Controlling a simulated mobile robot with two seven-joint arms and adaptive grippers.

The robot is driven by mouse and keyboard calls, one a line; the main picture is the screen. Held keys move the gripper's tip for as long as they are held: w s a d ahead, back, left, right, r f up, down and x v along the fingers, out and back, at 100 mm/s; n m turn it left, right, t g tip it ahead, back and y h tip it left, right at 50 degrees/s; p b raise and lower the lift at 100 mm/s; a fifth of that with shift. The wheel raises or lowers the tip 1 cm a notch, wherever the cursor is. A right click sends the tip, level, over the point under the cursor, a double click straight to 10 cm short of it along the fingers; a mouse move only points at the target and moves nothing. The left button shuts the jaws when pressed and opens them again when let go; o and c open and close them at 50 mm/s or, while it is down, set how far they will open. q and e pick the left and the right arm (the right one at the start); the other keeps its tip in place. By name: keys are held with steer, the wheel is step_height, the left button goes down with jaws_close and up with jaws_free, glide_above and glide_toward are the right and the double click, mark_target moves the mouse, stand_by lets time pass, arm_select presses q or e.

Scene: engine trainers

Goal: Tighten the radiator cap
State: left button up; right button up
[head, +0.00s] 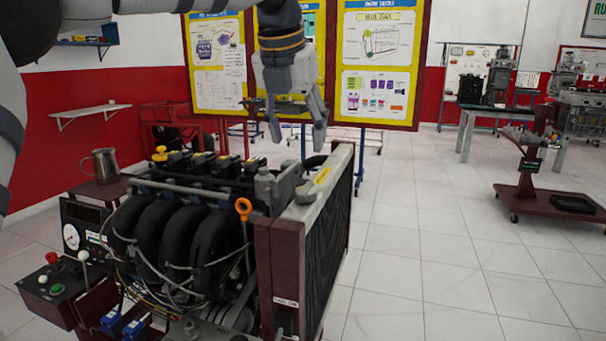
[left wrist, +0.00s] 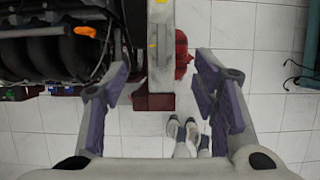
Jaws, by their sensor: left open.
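The radiator (head: 330,215) stands upright at the right side of the engine trainer, with a grey top tank carrying a yellow label (head: 322,176). I cannot make out the radiator cap clearly in either view. My left gripper (head: 298,135) hangs pointing down above the top tank, apart from it, with its fingers spread and nothing between them. In the left wrist view, the open fingers (left wrist: 160,95) frame the floor and the radiator's dark red end (left wrist: 154,102); the yellow label (left wrist: 152,45) lies further up.
The engine (head: 180,225) has an orange-ringed dipstick (head: 243,207) rising beside the radiator. A control box (head: 65,290) and a metal jug (head: 103,165) are at left. Poster boards (head: 380,60) stand behind the gripper.

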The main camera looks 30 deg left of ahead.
mark_target(306, 187)
arm_select(q)
steer(key=x, duration=1.1)
steer(key=shift+d+f, duration=0.1)
steer(key=shift+f, duration=0.2)
steer(key=c, duration=1.1)
